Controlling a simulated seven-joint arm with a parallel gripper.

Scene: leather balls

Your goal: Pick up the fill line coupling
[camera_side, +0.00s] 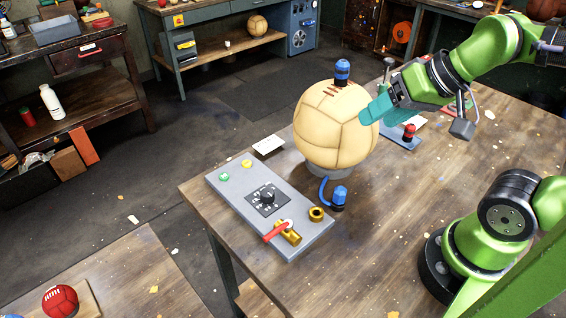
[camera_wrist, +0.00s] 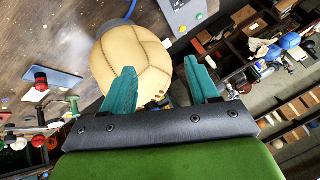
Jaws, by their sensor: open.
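The likely fill line coupling is a blue fitting (camera_side: 339,196) on a curved blue hose, lying on the table in front of the ball stand. Part of the blue hose shows at the top of the wrist view (camera_wrist: 130,9). A second blue fitting (camera_side: 342,70) with a dark base sits on top of the tan leather ball (camera_side: 325,135), which also fills the middle of the wrist view (camera_wrist: 138,60). My gripper (camera_side: 372,112) is open and empty, with teal fingers beside the ball's upper right; contact is unclear. Its fingers flank the ball in the wrist view (camera_wrist: 162,82).
A grey control panel (camera_side: 225,180) with a dial, buttons, a red-handled brass valve (camera_side: 284,232) and a brass ring (camera_side: 316,214) lies left of the hose. A blue plate with a red-topped part (camera_side: 408,132) is behind.

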